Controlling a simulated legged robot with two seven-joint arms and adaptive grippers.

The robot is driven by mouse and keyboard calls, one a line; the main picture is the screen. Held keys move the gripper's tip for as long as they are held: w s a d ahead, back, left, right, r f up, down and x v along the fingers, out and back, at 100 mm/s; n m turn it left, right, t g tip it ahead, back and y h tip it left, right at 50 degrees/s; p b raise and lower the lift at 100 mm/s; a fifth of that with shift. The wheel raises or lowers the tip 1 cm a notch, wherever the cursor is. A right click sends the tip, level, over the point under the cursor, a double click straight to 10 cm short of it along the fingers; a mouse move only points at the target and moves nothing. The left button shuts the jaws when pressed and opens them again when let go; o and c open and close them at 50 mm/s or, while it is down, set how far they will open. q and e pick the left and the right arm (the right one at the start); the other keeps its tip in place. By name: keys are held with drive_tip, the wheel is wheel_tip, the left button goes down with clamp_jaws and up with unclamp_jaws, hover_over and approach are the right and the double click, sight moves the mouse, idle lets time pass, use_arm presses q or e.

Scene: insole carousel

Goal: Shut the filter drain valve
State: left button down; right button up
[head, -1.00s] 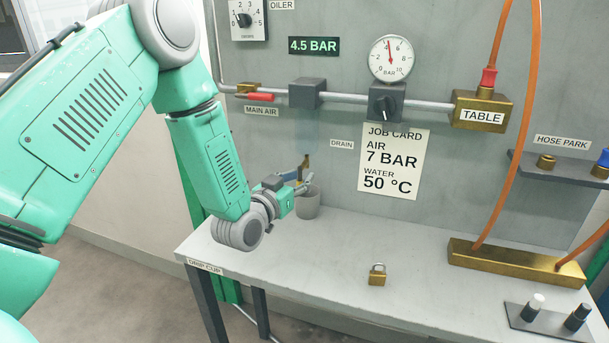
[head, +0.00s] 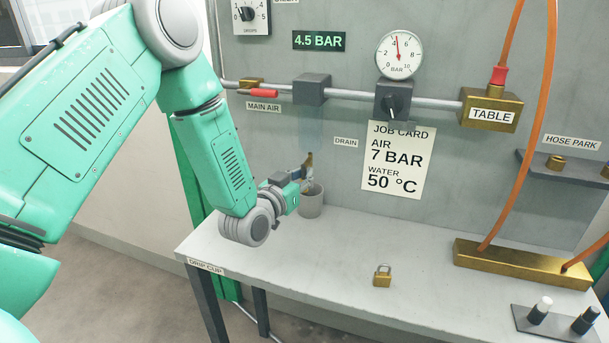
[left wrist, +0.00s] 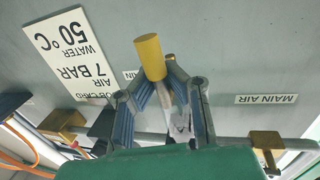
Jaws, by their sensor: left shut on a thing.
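The filter drain valve is a small brass piece below the filter's faint clear bowl (head: 314,128), beside the DRAIN label (head: 346,142). My left gripper (head: 306,172) is at it, just above the grey drip cup (head: 311,205). In the left wrist view, which is upside down, the drain valve (left wrist: 150,57) shows as a brass cylinder with a grey stem behind it. The fingers of my left gripper (left wrist: 160,88) are shut on the drain valve, one on each side. The fingers hide part of it, and I cannot tell its handle position. My right gripper is not in view.
An air pipe with a regulator (head: 393,100) and red-handled main air valve (head: 258,92) runs above. The gauge (head: 398,55) and display read low; the display says 4.5 BAR.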

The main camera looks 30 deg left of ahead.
use_arm(q)
drive_tip(key=shift+w+r+n, duration=0.1)
drive_tip(key=shift+r+n, duration=0.15)
drive_tip(key=shift+n, duration=0.15)
drive_tip(key=shift+n+b, duration=0.3)
drive_tip(key=n+t+b, duration=0.1)
drive_tip(key=n, duration=0.2)
drive_tip(key=shift+d, duration=0.1)
drive_tip(key=n+b, duration=0.1)
drive_tip(key=n, duration=0.1)
drive_tip(key=n+y+b, duration=0.1)
drive_tip(key=n, duration=0.2)
drive_tip(key=shift+d+r+b, duration=0.15)
drive_tip(key=shift+d+b, duration=0.05)
drive_tip(key=shift+b, duration=0.2)
drive_tip(key=n+y+b, duration=0.1)
drive_tip(key=n, duration=0.1)
drive_tip(key=n+y+b, duration=0.1)
drive_tip(key=n, duration=0.2)
drive_tip(key=shift+d+r+n+t+b, duration=0.15)
drive_tip(key=shift+n+t+b, duration=0.15)
drive_tip(key=shift+t+b, duration=0.1)
drive_tip(key=shift+r+n+y+b, duration=0.15)
drive_tip(key=shift+n+y+b, duration=0.45)
drive_tip(key=shift+n+b, duration=1.4)
drive_tip(key=shift+n+p, duration=0.65)
drive_tip(key=shift+n, duration=0.15)
